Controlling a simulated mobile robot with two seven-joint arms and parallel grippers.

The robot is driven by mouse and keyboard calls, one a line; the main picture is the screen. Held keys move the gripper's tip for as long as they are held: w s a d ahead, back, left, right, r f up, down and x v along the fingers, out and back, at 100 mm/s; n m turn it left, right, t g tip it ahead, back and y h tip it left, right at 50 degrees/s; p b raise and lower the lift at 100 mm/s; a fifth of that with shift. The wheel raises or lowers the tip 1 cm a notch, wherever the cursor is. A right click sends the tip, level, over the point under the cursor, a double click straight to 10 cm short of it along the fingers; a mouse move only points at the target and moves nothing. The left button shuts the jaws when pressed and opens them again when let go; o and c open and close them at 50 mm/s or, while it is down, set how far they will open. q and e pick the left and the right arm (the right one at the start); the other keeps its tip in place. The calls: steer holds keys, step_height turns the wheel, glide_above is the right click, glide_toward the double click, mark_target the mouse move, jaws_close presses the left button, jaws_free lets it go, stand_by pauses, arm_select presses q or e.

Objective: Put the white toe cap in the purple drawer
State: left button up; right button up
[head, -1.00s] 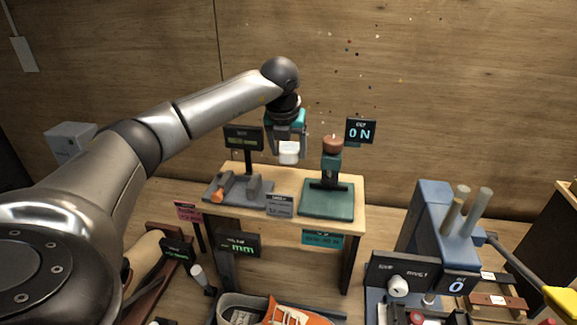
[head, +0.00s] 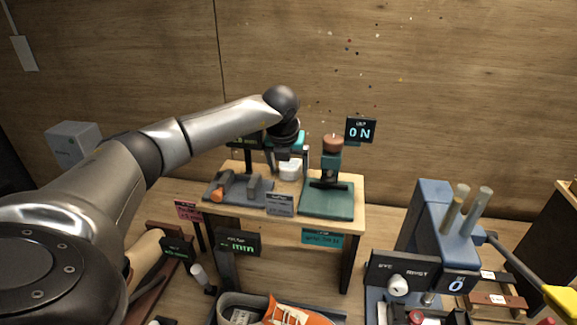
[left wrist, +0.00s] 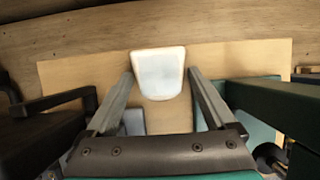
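The white toe cap (head: 289,171) is between the fingers of my left gripper (head: 288,160), low over the back of the wooden stand (head: 272,176). In the left wrist view, the toe cap (left wrist: 158,74) sits between both fingertips of the left gripper (left wrist: 160,75), which are close against its sides. The gripper looks shut on it. I cannot tell whether the cap touches the wood. My right gripper is in neither view. I see no purple drawer.
On the stand, a grey fixture (head: 238,190) is left of the cap and a dark green base (head: 327,200) with a brown-topped post (head: 333,143) is right. An orange sneaker (head: 285,314) is in front. A blue machine (head: 433,215) stands at right.

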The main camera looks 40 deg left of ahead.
arm_select(q)
steer(key=shift+o, duration=0.6)
steer(key=shift+r, duration=0.1)
